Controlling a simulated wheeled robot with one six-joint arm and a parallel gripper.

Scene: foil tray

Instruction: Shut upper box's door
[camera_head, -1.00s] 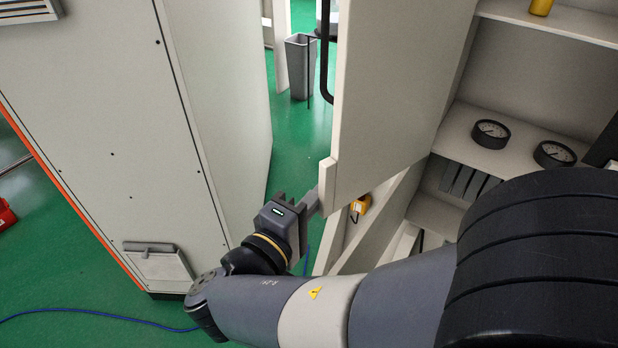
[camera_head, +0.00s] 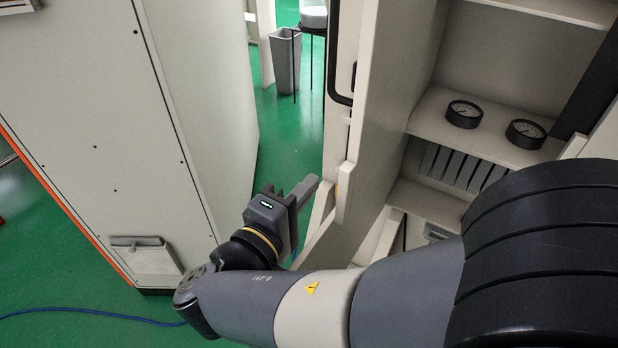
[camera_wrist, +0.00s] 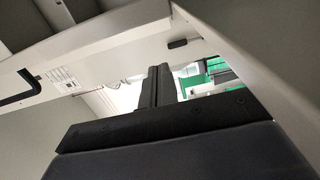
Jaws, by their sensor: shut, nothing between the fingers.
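The upper box's door (camera_head: 388,90) is a pale panel standing open in the middle of the head view, seen at a steep angle. Its black loop handle (camera_head: 333,85) is on the left side. My gripper (camera_head: 308,190) is shut and empty, just left of the door's lower edge; whether it touches the door I cannot tell. In the wrist view, the dark closed fingers (camera_wrist: 154,86) point at a pale panel edge, with a black handle (camera_wrist: 20,88) at left. The upper box's shelved interior (camera_head: 520,75) shows at right, partly hidden by my arm.
A tall pale cabinet (camera_head: 95,150) with an orange edge stands at left. Two round gauges (camera_head: 464,114) sit on the shelf at right. A grey bin (camera_head: 285,60) stands behind on the green floor (camera_head: 290,118). A blue cable (camera_head: 90,312) lies at lower left.

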